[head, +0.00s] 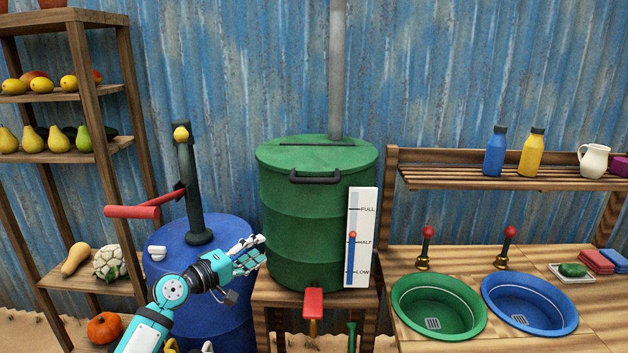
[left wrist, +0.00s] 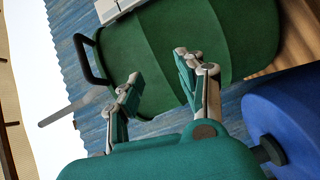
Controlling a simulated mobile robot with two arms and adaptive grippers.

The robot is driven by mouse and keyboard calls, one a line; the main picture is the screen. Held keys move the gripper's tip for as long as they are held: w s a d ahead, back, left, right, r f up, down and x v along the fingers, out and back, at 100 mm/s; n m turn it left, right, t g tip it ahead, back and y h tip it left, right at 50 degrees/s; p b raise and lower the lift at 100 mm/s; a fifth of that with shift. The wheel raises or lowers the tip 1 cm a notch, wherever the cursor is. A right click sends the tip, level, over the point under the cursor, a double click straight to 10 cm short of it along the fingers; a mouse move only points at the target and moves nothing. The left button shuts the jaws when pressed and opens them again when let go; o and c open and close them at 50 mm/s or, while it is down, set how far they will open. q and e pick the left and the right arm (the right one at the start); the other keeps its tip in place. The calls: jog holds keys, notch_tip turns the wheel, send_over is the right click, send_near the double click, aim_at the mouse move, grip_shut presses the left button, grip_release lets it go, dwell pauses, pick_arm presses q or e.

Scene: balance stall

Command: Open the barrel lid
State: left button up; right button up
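The green barrel (head: 292,232) stands on a wooden stand against the corrugated wall. Its green lid (head: 330,157) lies flat and closed on top. A dark handle (head: 315,179) is at the lid's front edge. In the left wrist view the green barrel (left wrist: 230,45) shows tilted, with the dark handle (left wrist: 84,62) at the upper left. My left gripper (head: 252,256) is to the lower left of the handle, in front of the barrel's left side. Its fingers (left wrist: 157,78) are spread with nothing between them. My right gripper is in neither view.
A blue barrel (head: 222,236) with a hand pump (head: 186,180) and a red lever (head: 133,211) stands at left, close to my arm. A level gauge (head: 361,225) and red tap (head: 313,302) are at the green barrel's front. Basins (head: 407,325) stand at right.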

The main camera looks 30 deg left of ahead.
aim_at(311, 183)
pick_arm(q)
jog(key=s+d+r+m+t+h, duration=0.1)
jog(key=d+r, duration=0.1)
jog(key=r, duration=0.4)
jog(key=s+d+r+t+h, duration=0.1)
jog(key=d+r+h, duration=0.1)
jog(key=r, duration=0.5)
jog(key=p+x, duration=0.1)
jog(key=x, duration=0.4)
jog(key=p+x, duration=0.2)
jog(key=x, duration=0.3)
jog(key=f+p+x, duration=0.1)
jog(key=p+x, duration=0.1)
jog(key=x, duration=0.3)
jog(key=shift+w+a, duration=0.3)
jog(key=shift+w, duration=0.25)
jog(key=shift+w+d+r, duration=0.1)
jog(key=shift+w+d, duration=0.05)
jog(key=shift+w, duration=0.3)
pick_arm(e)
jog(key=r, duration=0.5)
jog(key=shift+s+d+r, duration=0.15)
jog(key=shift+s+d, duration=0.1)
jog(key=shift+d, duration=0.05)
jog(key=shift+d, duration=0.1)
pick_arm(q)
grip_shut()
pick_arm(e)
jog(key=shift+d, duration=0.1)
